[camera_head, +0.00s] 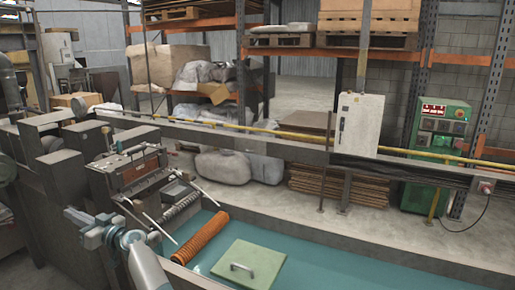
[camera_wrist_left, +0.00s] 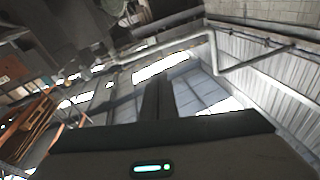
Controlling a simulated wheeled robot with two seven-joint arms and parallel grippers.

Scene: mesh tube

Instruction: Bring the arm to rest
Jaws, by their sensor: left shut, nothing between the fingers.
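My left arm comes in at the lower left of the head view. Its gripper (camera_head: 86,225) is held up beside the dark machine, apart from the tube and the plate. In the left wrist view the two dark fingers (camera_wrist_left: 158,82) are together with nothing between them, against the roof and wall panels. An orange mesh tube (camera_head: 200,238) lies slantwise on the teal bed (camera_head: 330,262), right of my arm. My right gripper is not in view.
A green plate with a handle (camera_head: 262,258) lies on the bed, right of the tube. The dark machine (camera_head: 75,165) with rollers stands at the left. A long rail (camera_head: 290,150) runs behind the bed. The bed's right part is clear.

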